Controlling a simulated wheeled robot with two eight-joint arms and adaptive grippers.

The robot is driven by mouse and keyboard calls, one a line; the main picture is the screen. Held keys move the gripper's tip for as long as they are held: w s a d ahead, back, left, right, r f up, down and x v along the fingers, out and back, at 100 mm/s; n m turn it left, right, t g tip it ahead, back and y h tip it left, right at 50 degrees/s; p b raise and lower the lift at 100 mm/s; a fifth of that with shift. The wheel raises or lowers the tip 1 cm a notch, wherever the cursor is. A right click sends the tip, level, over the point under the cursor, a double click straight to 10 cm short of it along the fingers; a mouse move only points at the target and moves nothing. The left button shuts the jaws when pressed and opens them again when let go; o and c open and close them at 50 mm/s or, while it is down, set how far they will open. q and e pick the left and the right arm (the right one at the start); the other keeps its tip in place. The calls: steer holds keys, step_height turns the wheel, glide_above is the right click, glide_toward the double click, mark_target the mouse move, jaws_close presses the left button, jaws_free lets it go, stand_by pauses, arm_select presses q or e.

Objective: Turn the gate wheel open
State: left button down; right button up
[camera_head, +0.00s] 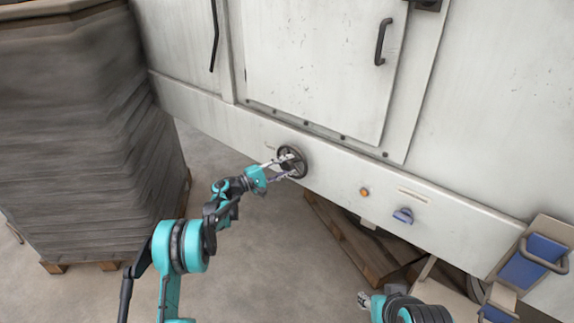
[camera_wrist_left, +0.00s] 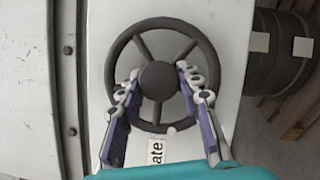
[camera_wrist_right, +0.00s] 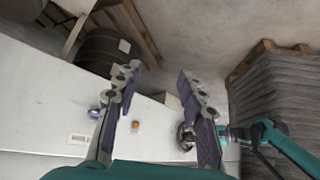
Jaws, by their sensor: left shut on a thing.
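The gate wheel (camera_head: 303,163) is a dark spoked handwheel on the white machine's lower front panel. In the left wrist view the wheel (camera_wrist_left: 158,80) faces me, with a round hub and a label (camera_wrist_left: 157,150) below reading "ate". My left gripper (camera_head: 289,167) is at the wheel, its two fingers (camera_wrist_left: 158,74) on either side of the hub, over the spokes, shut on it. My right gripper (camera_wrist_right: 155,78) is open and empty, away from the wheel. In the right wrist view the wheel (camera_wrist_right: 184,138) is partly hidden behind a finger.
An orange button (camera_head: 364,191) and a blue knob (camera_head: 403,215) sit right of the wheel. A tall grey stack (camera_head: 85,130) stands at left on a pallet. A wooden pallet (camera_head: 350,240) lies under the machine. Blue-and-tan bins (camera_head: 535,262) are at the lower right. Floor between is clear.

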stand_by(0.4)
steer(key=shift+w, duration=0.1)
steer(key=c, duration=0.7)
steer(key=w+a+r+n+y, duration=0.1)
steer(key=w+a+n, duration=0.1)
steer(key=w, duration=0.3)
steer(key=w+a+r+n+t+y, duration=0.1)
steer(key=w+a+n+y, duration=0.1)
steer(key=w, duration=0.3)
steer(key=w+a+r+n+y, duration=0.2)
steer(key=w+a, duration=0.2)
steer(key=w, duration=0.1)
steer(key=shift+w+a+r+t, duration=0.1)
steer(key=shift+w+t, duration=0.2)
steer(key=shift+t, duration=0.1)
jaws_close()
steer(key=shift+w+a+f+n+t+y, duration=0.8)
steer(key=shift+w+a, duration=0.4)
steer(key=shift+w, duration=3.3)
steer(key=shift+w+a+f+n+t+y, duration=0.6)
steer(key=shift+w+a+f+n, duration=0.5)
steer(key=shift+w, duration=3.45)
steer(key=shift+w+a+f+n+t+y, duration=0.8)
steer(key=shift+w+a, duration=0.5)
steer(key=shift+w, duration=3.2)
